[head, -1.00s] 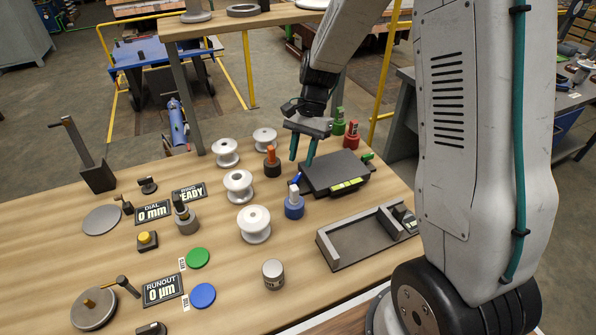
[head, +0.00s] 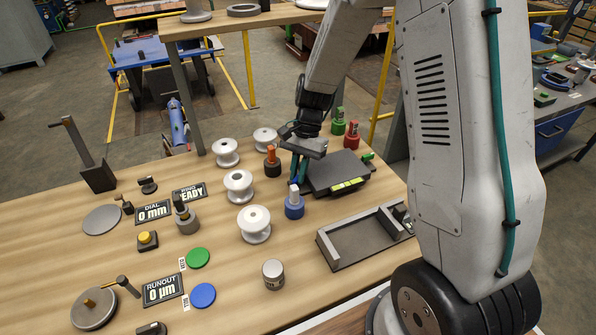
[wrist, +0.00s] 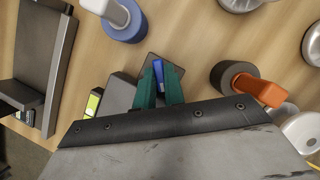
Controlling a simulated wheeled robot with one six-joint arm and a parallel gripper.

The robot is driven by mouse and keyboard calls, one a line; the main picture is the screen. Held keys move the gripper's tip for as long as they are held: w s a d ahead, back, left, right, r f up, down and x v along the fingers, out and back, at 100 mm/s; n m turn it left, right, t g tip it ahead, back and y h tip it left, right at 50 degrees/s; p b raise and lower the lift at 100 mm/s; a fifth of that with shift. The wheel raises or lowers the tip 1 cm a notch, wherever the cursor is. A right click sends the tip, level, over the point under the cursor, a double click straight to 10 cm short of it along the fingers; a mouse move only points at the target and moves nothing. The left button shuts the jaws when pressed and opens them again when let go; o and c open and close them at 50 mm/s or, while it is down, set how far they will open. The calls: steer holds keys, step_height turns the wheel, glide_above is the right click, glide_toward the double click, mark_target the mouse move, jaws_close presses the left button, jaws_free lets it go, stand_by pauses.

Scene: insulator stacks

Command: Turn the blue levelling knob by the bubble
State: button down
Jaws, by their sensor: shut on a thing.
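The blue levelling knob (wrist: 157,72) is on the left corner of a dark flat box (head: 340,170). In the wrist view my gripper (wrist: 158,90) has its two teal fingers on either side of the knob, shut on it. In the head view my gripper (head: 298,176) reaches down to that corner, and the fingers mostly hide the knob. A yellow-green strip (head: 348,185), perhaps the bubble, lies along the box's front edge; part of it shows in the wrist view (wrist: 93,103).
A blue-based post (head: 294,206) stands just in front of the box. An orange-topped post (head: 272,162) and white insulators (head: 254,223) stand to the left. A grey tray (head: 365,237) lies in front right. Red (head: 352,136) and green (head: 338,122) posts stand behind.

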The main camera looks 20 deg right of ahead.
steer(key=n+g+h, duration=0.1)
steer(key=n, duration=0.3)
steer(key=shift+w+a+n, duration=0.1)
steer(key=shift+n, duration=0.3)
steer(key=c, duration=1.5)
jaws_free()
